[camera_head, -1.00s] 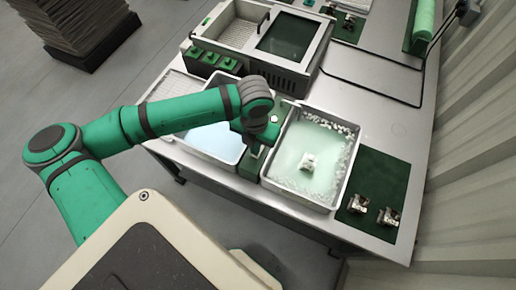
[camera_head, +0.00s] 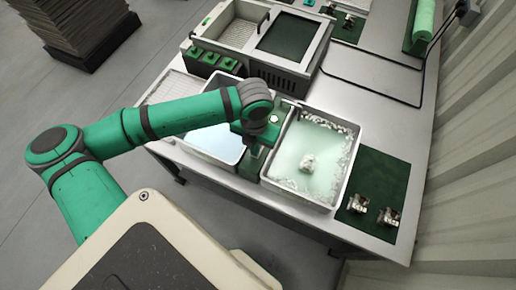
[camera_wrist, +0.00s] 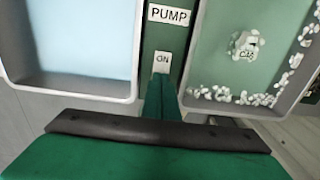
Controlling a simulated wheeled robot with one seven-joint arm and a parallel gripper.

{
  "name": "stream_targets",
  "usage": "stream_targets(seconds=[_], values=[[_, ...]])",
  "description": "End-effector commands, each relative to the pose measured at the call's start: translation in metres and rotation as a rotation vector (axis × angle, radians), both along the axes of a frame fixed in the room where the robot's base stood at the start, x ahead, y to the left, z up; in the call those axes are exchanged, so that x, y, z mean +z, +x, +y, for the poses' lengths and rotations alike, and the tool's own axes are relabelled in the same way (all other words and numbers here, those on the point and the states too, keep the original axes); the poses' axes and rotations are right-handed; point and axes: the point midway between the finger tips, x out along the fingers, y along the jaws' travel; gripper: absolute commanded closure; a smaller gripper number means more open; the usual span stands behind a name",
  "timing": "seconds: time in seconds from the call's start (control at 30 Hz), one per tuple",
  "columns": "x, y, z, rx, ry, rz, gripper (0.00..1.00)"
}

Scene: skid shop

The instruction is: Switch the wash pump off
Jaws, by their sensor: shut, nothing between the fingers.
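The dark green pump panel (camera_wrist: 190,60) runs between the two basins in the wrist view. It carries a white PUMP label (camera_wrist: 169,15) and a small white ON label (camera_wrist: 162,62). My gripper (camera_wrist: 158,92) is shut and empty, its tips just below the ON label. Whether they touch the panel I cannot tell. The switch itself is not clearly visible. In the head view my gripper (camera_head: 252,158) points down over the near end of the panel between the basins. The wash basin (camera_head: 345,178) on the right holds pale green liquid with foam and a whitish part (camera_head: 308,163).
The left basin (camera_wrist: 84,87) holds pale blue liquid. A dark green mat (camera_head: 378,170) with two metal parts lies right of the wash basin. A green-trimmed machine (camera_head: 310,68) stands behind. Bare metal table (camera_head: 390,115) lies to the right.

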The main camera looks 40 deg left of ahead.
Motion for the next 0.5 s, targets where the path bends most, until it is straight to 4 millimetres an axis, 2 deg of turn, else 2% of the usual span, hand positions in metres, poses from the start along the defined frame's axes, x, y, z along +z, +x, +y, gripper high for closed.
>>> stream_targets(seconds=[0.5], values=[[-0.0066,0.0002,0.0001,0.000,0.000,-0.001,1.00]])
